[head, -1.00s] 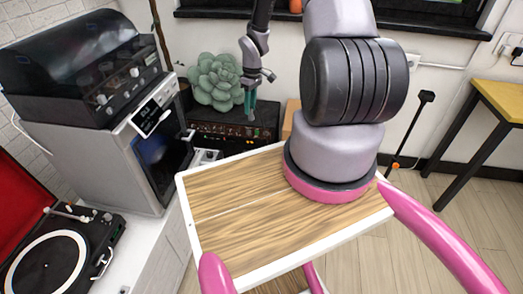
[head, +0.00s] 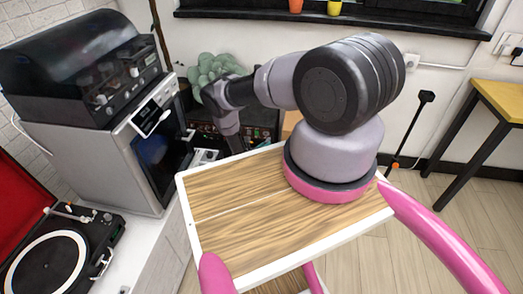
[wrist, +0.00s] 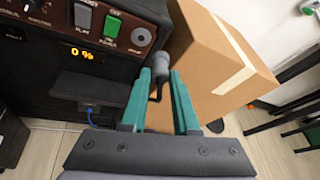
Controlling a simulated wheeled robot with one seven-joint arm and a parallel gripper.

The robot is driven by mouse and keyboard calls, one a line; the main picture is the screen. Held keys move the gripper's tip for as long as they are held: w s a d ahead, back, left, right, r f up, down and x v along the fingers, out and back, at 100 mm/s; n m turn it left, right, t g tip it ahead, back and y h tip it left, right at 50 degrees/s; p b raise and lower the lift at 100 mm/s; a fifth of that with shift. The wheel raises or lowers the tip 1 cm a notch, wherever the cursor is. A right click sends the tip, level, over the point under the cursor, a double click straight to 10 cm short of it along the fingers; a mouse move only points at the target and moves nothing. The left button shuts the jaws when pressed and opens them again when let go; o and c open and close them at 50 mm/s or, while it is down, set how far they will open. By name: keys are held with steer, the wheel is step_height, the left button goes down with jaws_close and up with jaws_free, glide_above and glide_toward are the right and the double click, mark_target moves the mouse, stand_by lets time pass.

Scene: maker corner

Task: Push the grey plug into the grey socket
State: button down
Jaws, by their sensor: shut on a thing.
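My gripper (wrist: 158,92), with green fingers, is shut on the grey plug (wrist: 161,57) in the wrist view. A short dark cable bends down from the plug between the fingers. In the head view my arm reaches down towards the device, and the fingers and plug are not visible there.
A cardboard box (wrist: 220,65) stands close on the right of the plug. In the head view a silver oven-like machine (head: 150,140) and a green plant (head: 210,72) are near my arm.

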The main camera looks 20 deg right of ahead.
steer(key=shift+a+f+n+t+y, duration=0.6)
steer(key=shift+a+f+n+t, duration=0.25)
steer(key=shift+f+t, duration=0.2)
steer(key=shift+w, duration=0.1)
steer(key=shift+w+d, duration=0.8)
steer(key=shift+w, duration=0.35)
steer(key=shift+w+d, duration=0.8)
steer(key=shift+w, duration=0.35)
steer(key=shift+w+d, duration=0.25)
steer(key=shift+w, duration=0.2)
steer(key=c, duration=0.6)
jaws_free()
steer(key=v, duration=1)
steer(key=shift+s+a+r, duration=0.15)
steer(key=shift+s+a, duration=0.1)
steer(key=shift+s, duration=0.05)
